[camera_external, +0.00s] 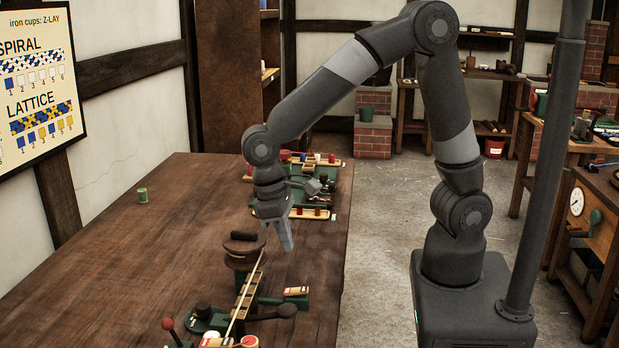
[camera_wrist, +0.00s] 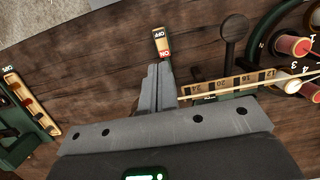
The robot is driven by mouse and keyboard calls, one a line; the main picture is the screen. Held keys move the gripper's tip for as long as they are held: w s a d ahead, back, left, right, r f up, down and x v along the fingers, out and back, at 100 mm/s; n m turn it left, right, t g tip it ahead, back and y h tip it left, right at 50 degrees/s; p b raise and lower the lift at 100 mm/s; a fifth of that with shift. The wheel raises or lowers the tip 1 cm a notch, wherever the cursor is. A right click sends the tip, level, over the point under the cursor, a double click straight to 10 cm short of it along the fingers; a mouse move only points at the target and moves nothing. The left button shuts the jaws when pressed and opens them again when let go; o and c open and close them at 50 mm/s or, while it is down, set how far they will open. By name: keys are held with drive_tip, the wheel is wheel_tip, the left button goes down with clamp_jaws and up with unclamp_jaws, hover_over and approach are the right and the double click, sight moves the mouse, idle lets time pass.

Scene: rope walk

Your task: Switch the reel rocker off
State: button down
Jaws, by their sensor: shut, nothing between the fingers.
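A small rocker switch (camera_wrist: 161,43) shows just beyond my fingertips in the wrist view. I cannot tell which end is pressed down. My gripper (camera_external: 287,247) is shut and empty, pointing down above the table behind this rocker; its fingers (camera_wrist: 158,72) appear apart from it.
A numbered wooden strip (camera_wrist: 235,84) and a dark-knobbed lever (camera_wrist: 234,30) lie right of my fingers in the wrist view. Coloured spools (camera_wrist: 292,45) stand beyond. A green station with another OFF label (camera_wrist: 10,70) is at left. The table's left side (camera_external: 120,270) is mostly clear.

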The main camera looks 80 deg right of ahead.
sight(296, 289)
drive_tip(key=x, duration=1)
drive_tip(key=shift+s+f, duration=0.3)
drive_tip(key=shift+f, duration=0.05)
drive_tip(key=shift+s+f, duration=0.1)
idle(0.5)
drive_tip(key=shift+w+d, duration=0.1)
drive_tip(key=shift+w, duration=0.8)
